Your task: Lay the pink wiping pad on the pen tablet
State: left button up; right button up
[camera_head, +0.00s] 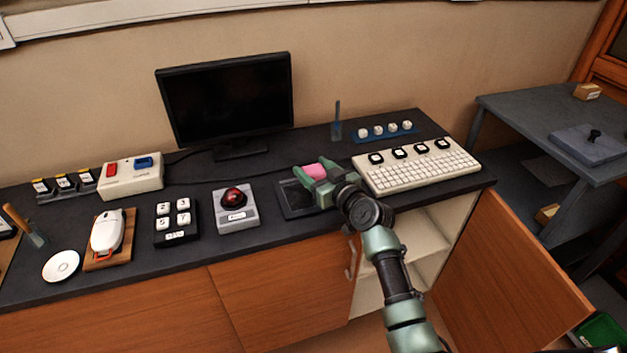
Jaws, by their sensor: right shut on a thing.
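The pink wiping pad (315,170) is between the fingers of my right gripper (311,176), which is shut on it. The gripper and pad are over the dark pen tablet (290,205), which lies on the black counter left of the white keyboard. The gripper and arm hide the right part of the tablet. I cannot tell whether the pad touches the tablet. My left gripper is not in view.
A trackball box (236,207) stands left of the tablet, and the keyboard (425,168) is close on the right. A monitor (226,100) stands behind. An open cabinet door (510,275) sticks out below the counter.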

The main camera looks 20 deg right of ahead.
notch_tip(320, 180, down, 3)
jog(key=shift+f+b, duration=0.2)
jog(key=shift+b, duration=0.1)
jog(key=shift+f, duration=0.15)
jog(key=o, duration=1.3)
jog(key=shift+o, duration=0.2)
jog(key=shift+r, duration=0.3)
jog(key=v, duration=1.2)
jog(key=shift+f, duration=0.15)
